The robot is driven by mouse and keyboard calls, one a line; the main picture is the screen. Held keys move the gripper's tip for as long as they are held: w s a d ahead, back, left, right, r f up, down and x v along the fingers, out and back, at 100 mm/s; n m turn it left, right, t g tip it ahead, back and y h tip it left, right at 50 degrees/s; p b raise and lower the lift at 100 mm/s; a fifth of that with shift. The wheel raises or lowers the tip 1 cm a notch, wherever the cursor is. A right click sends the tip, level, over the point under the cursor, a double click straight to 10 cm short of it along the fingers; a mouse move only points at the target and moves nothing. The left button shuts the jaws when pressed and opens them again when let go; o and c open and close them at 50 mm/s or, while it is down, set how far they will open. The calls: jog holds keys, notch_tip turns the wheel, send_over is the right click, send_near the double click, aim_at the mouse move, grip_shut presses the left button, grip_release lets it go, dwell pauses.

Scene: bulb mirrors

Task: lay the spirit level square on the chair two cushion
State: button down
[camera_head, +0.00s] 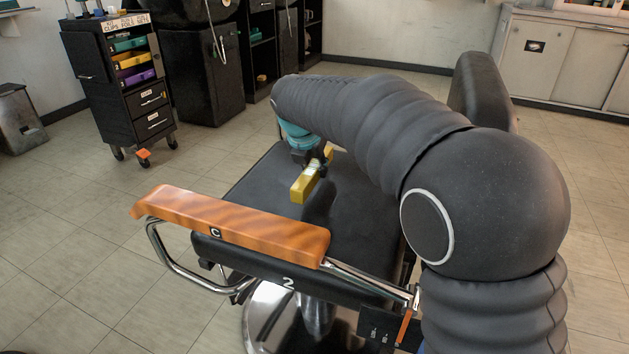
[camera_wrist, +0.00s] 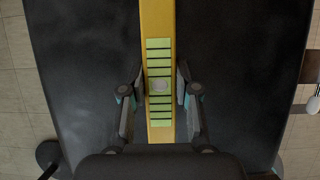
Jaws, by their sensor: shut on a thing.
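The spirit level (camera_head: 305,186) is a yellow bar with a pale green, dark-striped face in the wrist view (camera_wrist: 159,52). My gripper (camera_head: 314,158) is shut on it, with one finger on each long side near the striped face, as the wrist view shows (camera_wrist: 160,86). The level is over the black cushion (camera_head: 262,180) of the chair marked 2. In the wrist view it runs roughly along the middle of the cushion (camera_wrist: 90,60), about in line with its sides. A dark shadow lies beside it. I cannot tell the exact gap beneath it.
An orange armrest (camera_head: 235,226) marked C runs along the near side of the cushion on a chrome bar. The chair's dark backrest (camera_head: 480,90) rises at the right. A black drawer cart (camera_head: 120,85) stands at back left. Open tiled floor lies left of the chair.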

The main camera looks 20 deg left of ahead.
aim_at(315, 179)
notch_tip(315, 179, down, 4)
jog(key=shift+r+b, duration=0.1)
jog(key=shift+b, duration=0.4)
jog(key=c, duration=0.8)
grip_release()
jog(key=shift+c, duration=0.2)
jog(key=shift+r, duration=0.1)
jog(key=p+v, duration=0.2)
jog(key=v, duration=1)
